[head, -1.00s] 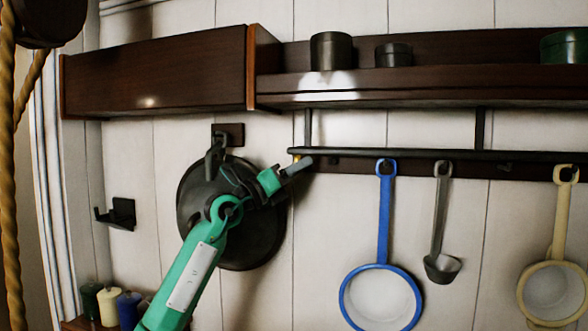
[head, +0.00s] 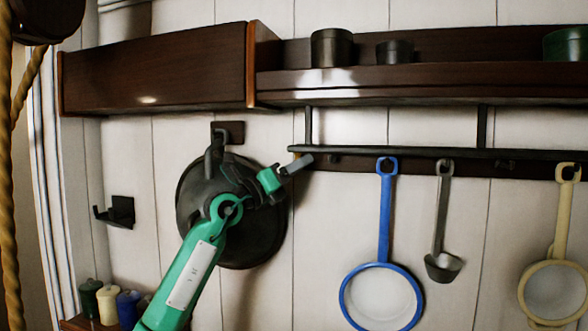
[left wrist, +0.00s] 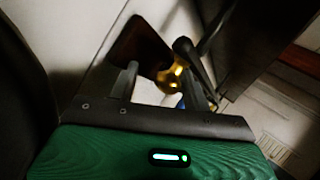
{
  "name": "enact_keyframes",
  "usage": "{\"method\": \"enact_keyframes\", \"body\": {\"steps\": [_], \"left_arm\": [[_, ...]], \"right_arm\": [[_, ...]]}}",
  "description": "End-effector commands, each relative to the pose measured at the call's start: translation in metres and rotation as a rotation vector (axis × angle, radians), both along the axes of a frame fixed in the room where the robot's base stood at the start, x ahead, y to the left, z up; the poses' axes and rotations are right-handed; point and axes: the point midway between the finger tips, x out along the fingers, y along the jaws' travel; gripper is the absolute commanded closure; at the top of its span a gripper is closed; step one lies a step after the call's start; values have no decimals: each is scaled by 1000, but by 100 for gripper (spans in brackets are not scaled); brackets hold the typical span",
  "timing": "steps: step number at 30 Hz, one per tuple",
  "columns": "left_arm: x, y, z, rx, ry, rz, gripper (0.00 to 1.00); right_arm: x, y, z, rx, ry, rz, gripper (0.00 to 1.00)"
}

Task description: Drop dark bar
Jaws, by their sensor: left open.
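The dark bar (head: 430,153) runs level along the wall under the shelf, with a small brass piece at its left end. My left gripper (head: 303,162) is at that left end, just below the bar in the head view. In the left wrist view my open left gripper (left wrist: 165,82) has its two fingers apart, with the shiny brass piece (left wrist: 172,74) showing between them. A dark rod-like part (left wrist: 190,56) rises beside the brass. I cannot tell whether the fingers touch either one. My right gripper is not in view.
A blue-rimmed pan (head: 382,297), a grey ladle (head: 442,265) and a cream pan (head: 553,290) hang below the bar. A black round pan (head: 190,215) hangs behind my left arm. The wooden shelf (head: 420,78) juts out above, holding dark tins (head: 331,48).

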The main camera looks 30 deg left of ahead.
Motion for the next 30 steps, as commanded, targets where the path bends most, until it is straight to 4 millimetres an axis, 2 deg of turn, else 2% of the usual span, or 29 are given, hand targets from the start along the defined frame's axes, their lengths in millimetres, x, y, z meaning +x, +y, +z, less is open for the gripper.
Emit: {"method": "enact_keyframes", "body": {"steps": [1,14,20,27,30], "left_arm": [[-5,4,14,-16,-26,4,50],[-10,6,9,-14,-26,4,50],[-37,22,-12,-9,-21,6,50],[-81,46,-40,-3,-8,4,50],[-95,53,-48,-3,-5,2,50]], "right_arm": [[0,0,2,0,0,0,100],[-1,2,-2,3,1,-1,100],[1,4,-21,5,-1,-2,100],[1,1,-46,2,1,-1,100],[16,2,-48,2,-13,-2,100]]}}
